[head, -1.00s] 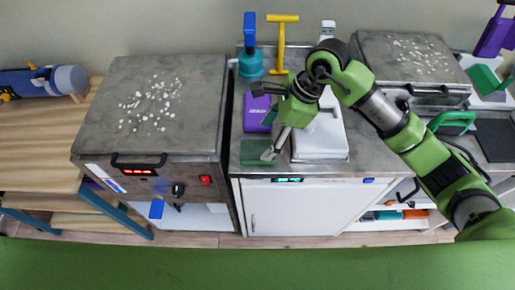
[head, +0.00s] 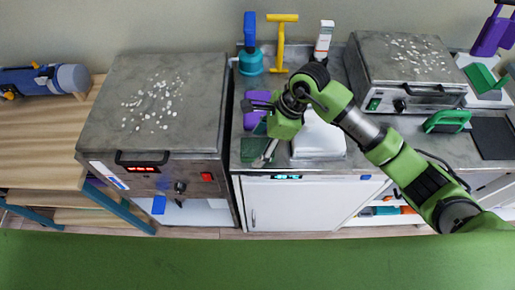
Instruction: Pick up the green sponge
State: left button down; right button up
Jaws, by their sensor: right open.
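The green sponge (head: 249,151) lies flat near the front edge of the grey countertop, above the small white cabinet. My right gripper (head: 259,131) is open, just above and to the right of the sponge. Its lower fingertip overlaps the sponge's right part in the picture; I cannot tell whether they touch. The gripper and finger hide part of the sponge. My left gripper is not in view.
A purple container (head: 252,118) stands right behind the sponge, partly covered by the gripper. A white box (head: 318,140) is close on the right. A steel heater box (head: 150,110) is at left.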

jog(key=shift+f+b, duration=0.2)
jog(key=shift+b, duration=0.1)
dwell(0.4)
jog(key=c, duration=0.8)
